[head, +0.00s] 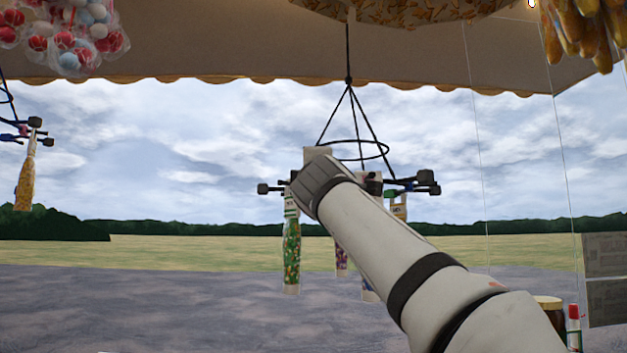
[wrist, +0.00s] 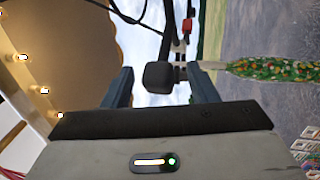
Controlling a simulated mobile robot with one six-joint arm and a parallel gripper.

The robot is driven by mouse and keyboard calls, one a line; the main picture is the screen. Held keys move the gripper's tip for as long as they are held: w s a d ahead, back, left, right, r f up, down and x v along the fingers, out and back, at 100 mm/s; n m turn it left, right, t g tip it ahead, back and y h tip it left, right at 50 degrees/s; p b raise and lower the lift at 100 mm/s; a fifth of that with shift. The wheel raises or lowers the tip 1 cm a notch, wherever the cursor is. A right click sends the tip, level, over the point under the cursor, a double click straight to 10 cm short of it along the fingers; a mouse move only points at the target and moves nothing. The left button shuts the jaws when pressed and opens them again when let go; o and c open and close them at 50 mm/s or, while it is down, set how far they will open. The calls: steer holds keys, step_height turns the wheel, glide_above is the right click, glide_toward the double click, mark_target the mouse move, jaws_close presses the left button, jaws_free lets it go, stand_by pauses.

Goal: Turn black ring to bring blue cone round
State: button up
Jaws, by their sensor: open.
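The black ring (head: 386,150) hangs level on black cords below the canopy in the head view. Clip arms with dark square ends (head: 427,177) reach out around it. A green cone bag with coloured dots (head: 291,250) hangs at the left; it also shows in the wrist view (wrist: 265,68). A purple-patterned cone (head: 341,262) and a bluish cone tip (head: 369,294) hang behind my arm, mostly hidden. I cannot tell surely that the bluish one is the blue cone. My gripper (wrist: 160,74) is open, with a black clip end (wrist: 158,77) between its fingers, apparently ungripped; my wrist hides it in the head view.
A second hanging carrier with an orange cone (head: 25,185) is at the far left. Bagged sweets (head: 70,38) hang top left and yellow bags (head: 585,30) top right. A red-capped bottle (head: 573,325) stands low right. Open air lies between the two carriers.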

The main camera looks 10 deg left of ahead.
steer(key=b+v, duration=0.4)
steer(key=v, duration=0.5)
steer(key=shift+b, duration=0.35)
steer(key=shift+s, duration=0.1)
steer(key=w+d+f+m+g+h+p, duration=0.1)
steer(key=d+f+m+g+h+p, duration=0.2)
steer(key=f, duration=0.5)
steer(key=d+f+m+g+p, duration=0.2)
steer(key=d+f+m+g, duration=0.1)
steer(key=d+f, duration=0.4)
steer(key=w+d+f+m+g+h+p, duration=0.1)
steer(key=d+f+m+g+h+p, duration=0.15)
steer(key=f, duration=0.75)
steer(key=s+d+f+m+g+p, duration=0.3)
steer(key=s+f+m, duration=0.3)
steer(key=s+f, duration=0.5)
steer(key=s+d+f+m+g+y+p, duration=0.1)
steer(key=s+d+f+m+g+p, duration=0.2)
steer(key=s+f, duration=0.8)
steer(key=d+f+m+g, duration=0.2)
steer(key=d+f+g, duration=0.1)
steer(key=shift+f+m, duration=0.35)
steer(key=shift+f, duration=0.05)
